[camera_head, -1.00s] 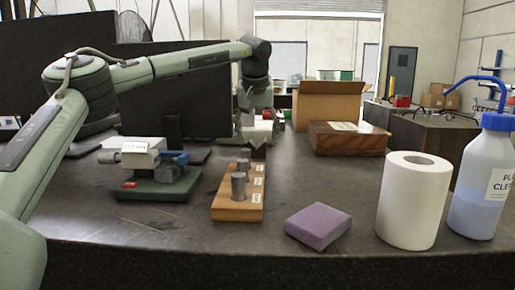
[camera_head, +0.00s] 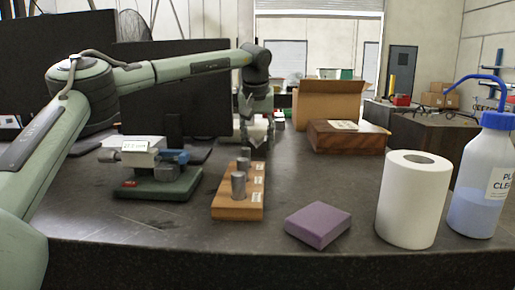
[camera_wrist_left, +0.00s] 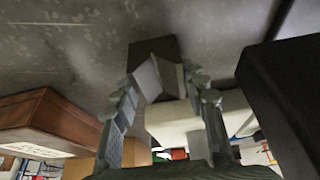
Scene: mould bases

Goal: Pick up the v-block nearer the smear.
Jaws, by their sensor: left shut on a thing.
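My left gripper (camera_head: 257,138) is at the far part of the bench, behind the wooden pin block. In the left wrist view, my left gripper (camera_wrist_left: 160,100) is shut on a grey v-block (camera_wrist_left: 151,79), whose slanted faces show between the fingertips. A dark patch lies just beyond it; I cannot tell whether that is part of the block or its shadow. In the head view the v-block is mostly hidden by the gripper. My right gripper is not in view.
A wooden block with steel pins (camera_head: 238,205) stands nearest the gripper. A green-based instrument (camera_head: 160,188) is left of it. A wooden box (camera_head: 347,138), a purple block (camera_head: 318,225), a paper roll (camera_head: 412,200) and a spray bottle (camera_head: 480,190) stand to the right. Monitors are behind left.

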